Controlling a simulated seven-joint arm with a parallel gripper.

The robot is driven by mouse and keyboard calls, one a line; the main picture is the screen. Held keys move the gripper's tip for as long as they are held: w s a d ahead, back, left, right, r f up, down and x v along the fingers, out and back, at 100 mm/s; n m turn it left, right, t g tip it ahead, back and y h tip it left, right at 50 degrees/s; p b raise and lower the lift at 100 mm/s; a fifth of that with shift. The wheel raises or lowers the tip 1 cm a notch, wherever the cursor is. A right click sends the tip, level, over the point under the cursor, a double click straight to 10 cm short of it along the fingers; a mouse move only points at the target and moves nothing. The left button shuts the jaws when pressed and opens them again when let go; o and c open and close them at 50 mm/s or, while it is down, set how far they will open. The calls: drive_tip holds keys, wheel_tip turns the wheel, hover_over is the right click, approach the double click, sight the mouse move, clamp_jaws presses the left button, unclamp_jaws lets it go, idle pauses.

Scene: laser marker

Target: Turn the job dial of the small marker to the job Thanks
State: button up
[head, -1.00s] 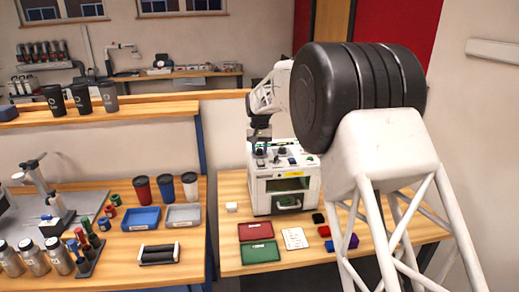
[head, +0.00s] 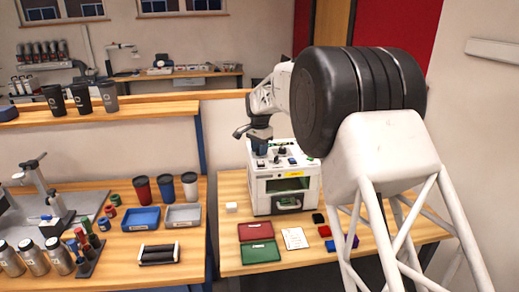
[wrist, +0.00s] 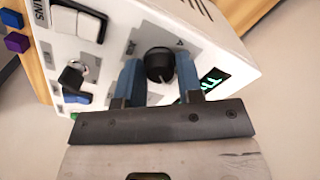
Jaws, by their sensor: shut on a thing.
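The small marker (head: 258,195) is a white box machine with a green window and a front handle, on the right-hand table. Its job dial (wrist: 159,64), a round black knob, sits on the top panel. My gripper (wrist: 160,72) has its two blue fingers on either side of the dial and is shut on it. A small dark display (wrist: 214,80) beside the right finger shows green letters that look like "Th"; the rest is hidden. In the head view my gripper (head: 262,150) is over the marker's top left part, and the dial is hard to make out.
The marker's panel also holds a key switch (wrist: 73,76) and a white rocker switch (wrist: 80,20). A red tray (head: 256,231), a green tray (head: 260,252) and a white card (head: 295,238) lie in front of the marker. Small coloured blocks lie to the right.

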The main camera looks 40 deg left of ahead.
idle(0.4)
drive_tip(key=o, duration=0.9)
drive_tip(key=shift+r, duration=0.15)
drive_tip(key=shift+r, duration=3.8)
